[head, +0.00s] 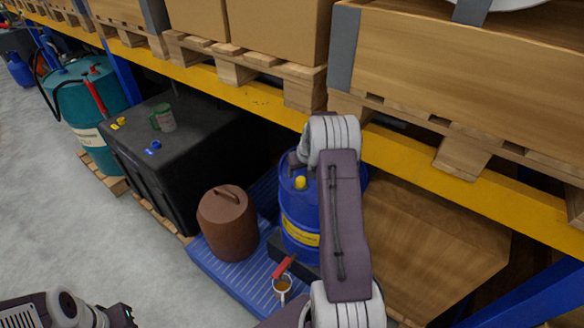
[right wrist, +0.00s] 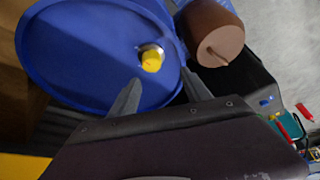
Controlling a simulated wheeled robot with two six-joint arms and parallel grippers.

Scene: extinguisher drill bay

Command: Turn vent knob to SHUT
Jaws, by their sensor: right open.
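A blue drum (head: 299,215) stands upright under the yellow shelf beam, with a yellow knob (head: 300,182) on its top. In the right wrist view the drum's lid (right wrist: 90,55) fills the upper left and the yellow knob (right wrist: 151,61) shows clearly on a pale round base. I cannot read any SHUT marking. My right gripper (right wrist: 160,90) is open and empty, its two fingers apart below the knob in the picture and not closed on it. In the head view my right arm hides part of the drum.
A brown lidded can (head: 228,224) stands left of the drum on a blue spill tray (head: 212,268). A black tank (head: 165,185) carries a green mug (head: 164,118). A red-handled scoop (head: 283,270) lies in front. The yellow beam (head: 245,95) and pallets hang overhead. Floor at left is clear.

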